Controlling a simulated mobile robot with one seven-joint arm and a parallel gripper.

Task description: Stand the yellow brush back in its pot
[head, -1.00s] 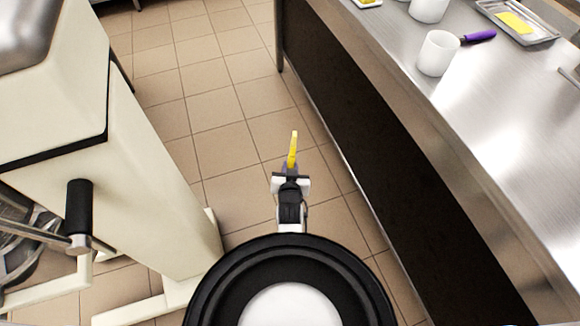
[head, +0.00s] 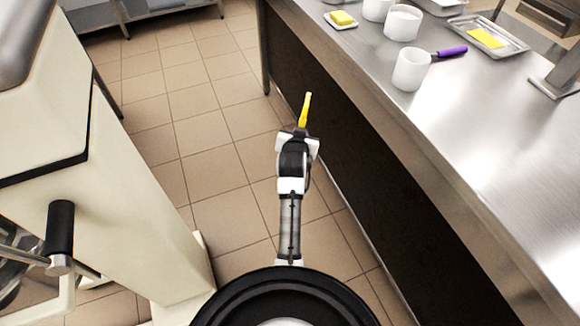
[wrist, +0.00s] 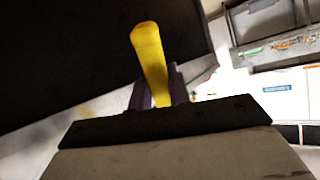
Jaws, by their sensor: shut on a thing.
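My gripper (head: 301,132) is shut on the yellow brush (head: 306,108), whose yellow handle points up and away from me over the aisle floor. In the wrist view the yellow handle (wrist: 149,55) rises between the two fingers (wrist: 158,90); the bristle end is hidden. White pots stand on the steel counter to the right: a near pot (head: 409,71), one behind it (head: 403,23) and a far one (head: 377,9) cut by the frame edge. I cannot tell which is the brush's pot. My gripper is left of the counter, apart from all the pots.
The steel counter (head: 480,130) has a dark front panel. A purple handle (head: 450,52) shows beside the near pot. A metal tray (head: 461,24) holds a yellow item, and a small dish (head: 333,22) another. A cream machine (head: 140,200) stands left; tiled floor lies between.

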